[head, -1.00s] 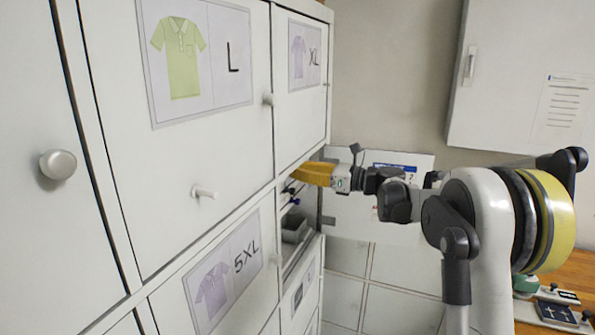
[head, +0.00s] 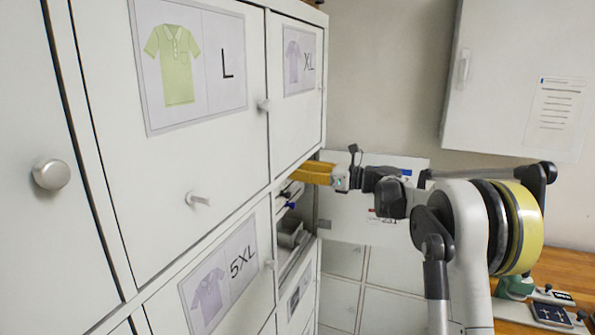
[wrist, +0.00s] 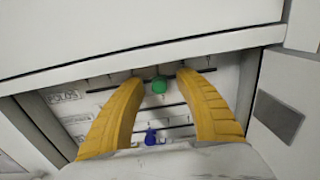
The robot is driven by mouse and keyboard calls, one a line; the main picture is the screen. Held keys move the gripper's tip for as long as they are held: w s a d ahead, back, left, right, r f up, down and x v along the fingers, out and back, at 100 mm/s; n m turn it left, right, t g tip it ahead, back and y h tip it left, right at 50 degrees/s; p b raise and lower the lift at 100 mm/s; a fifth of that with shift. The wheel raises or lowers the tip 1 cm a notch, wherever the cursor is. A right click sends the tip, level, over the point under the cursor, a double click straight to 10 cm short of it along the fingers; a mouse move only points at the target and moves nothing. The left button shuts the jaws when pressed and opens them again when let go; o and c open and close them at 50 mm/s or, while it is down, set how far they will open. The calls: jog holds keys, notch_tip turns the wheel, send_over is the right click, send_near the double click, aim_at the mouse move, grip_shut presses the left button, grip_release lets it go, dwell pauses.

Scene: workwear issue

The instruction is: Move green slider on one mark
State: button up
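The green slider (wrist: 160,85) shows in the wrist view as a round knob on the upper dark slot of a white panel inside an open compartment. My gripper (wrist: 163,142) has its two yellow fingers spread, one on each side of the green slider, with a clear gap between them; whether they touch it I cannot tell. A blue slider (wrist: 151,137) sits on a lower slot, between the fingers in the picture. In the head view my gripper (head: 305,173) reaches into the compartment from the right, and the green slider is hidden there.
White cabinet doors with round knobs (head: 51,174) fill the left. The compartment's upper edge (wrist: 150,58) runs close above the fingers, and a side wall with a dark plate (wrist: 278,116) stands at right. A wall cabinet (head: 515,85) hangs at upper right.

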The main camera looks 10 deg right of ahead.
jog(key=v, duration=1.2)
jog(key=s+a+f+n+g+h+b, duration=0.25)
jog(key=s+a+f+n, duration=0.25)
jog(key=s+a, duration=0.25)
jog(key=s+a+f+n+g+h+b, duration=0.1)
jog(key=s+a+f+n+h+b, duration=0.3)
jog(key=s+a+f+n, duration=0.25)
jog(key=s+d+f+n+h+b, duration=0.1)
jog(key=s+f+n+h+b, duration=0.2)
jog(key=s+f+n, duration=0.4)
jog(key=s+d+f+n+h+b, duration=0.1)
jog(key=s+f+n+h+b, duration=0.2)
jog(key=s+f, duration=0.7)
jog(key=s+n+h, duration=0.2)
jog(key=s+n, duration=0.1)
jog(key=s, duration=0.4)
jog(key=shift+d+n, duration=0.2)
jog(key=shift+n, duration=0.15)
jog(key=shift+f, duration=0.15)
